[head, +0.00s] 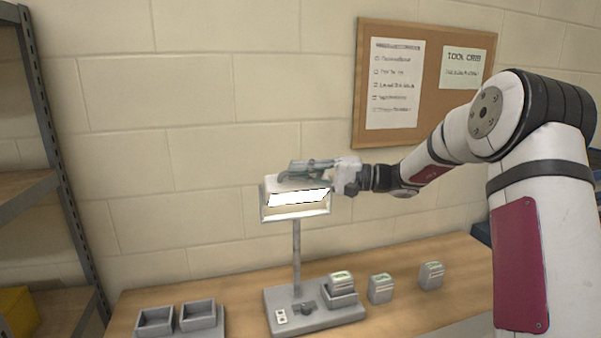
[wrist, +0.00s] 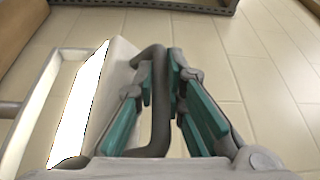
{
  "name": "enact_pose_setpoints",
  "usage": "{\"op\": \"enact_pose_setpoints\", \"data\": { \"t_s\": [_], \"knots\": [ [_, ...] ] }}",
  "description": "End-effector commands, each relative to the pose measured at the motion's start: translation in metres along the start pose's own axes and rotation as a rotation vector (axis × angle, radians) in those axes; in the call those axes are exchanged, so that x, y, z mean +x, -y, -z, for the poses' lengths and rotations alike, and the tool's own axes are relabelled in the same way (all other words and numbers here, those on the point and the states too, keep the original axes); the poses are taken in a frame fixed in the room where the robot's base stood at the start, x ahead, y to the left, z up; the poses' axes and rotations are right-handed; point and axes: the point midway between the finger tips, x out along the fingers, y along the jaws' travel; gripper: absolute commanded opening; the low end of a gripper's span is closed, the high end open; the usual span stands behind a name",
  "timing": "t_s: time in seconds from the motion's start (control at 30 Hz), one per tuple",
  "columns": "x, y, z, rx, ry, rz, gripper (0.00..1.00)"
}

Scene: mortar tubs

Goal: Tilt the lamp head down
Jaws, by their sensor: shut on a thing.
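The lamp head (head: 298,198) is a pale box with a bright lit panel, on a thin grey post (head: 297,255) above a grey base (head: 318,316). In the head view its lit face points toward the camera. My gripper (head: 303,171) is at the top of the lamp head, reaching in from the right. In the wrist view my gripper (wrist: 172,72) is shut on a dark grey bar handle (wrist: 160,112) on the lamp head's side. The lamp head (wrist: 120,75) fills the left of that view. The fingers partly hide the handle.
The base carries a switch (head: 281,316), a knob (head: 308,308) and a holder with a grey block (head: 341,280). Two more blocks (head: 381,288) (head: 431,275) stand to the right. Grey bins (head: 155,321) sit at left. A corkboard (head: 425,85) hangs on the wall behind.

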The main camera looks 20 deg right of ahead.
Motion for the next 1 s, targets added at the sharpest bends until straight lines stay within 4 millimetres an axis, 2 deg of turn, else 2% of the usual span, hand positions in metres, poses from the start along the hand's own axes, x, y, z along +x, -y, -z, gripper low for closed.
{"op": "enact_pose_setpoints", "data": {
  "t_s": [0.03, 0.1, 0.4, 0.53, 0.67, 1.0],
  "knots": [
    [-0.001, -0.001, 0.0, 0.002, -0.002, -0.003, 0.18],
    [-0.001, -0.001, 0.0, 0.002, -0.002, -0.002, 0.31],
    [-0.001, 0.0, 0.0, 0.001, -0.001, -0.001, 0.31],
    [-0.01, 0.0, 0.001, 0.0, -0.002, 0.0, 0.31],
    [-0.031, 0.0, 0.001, 0.0, -0.005, 0.0, 0.31],
    [-0.097, -0.001, 0.001, 0.002, -0.004, -0.001, 0.31]
  ]
}}
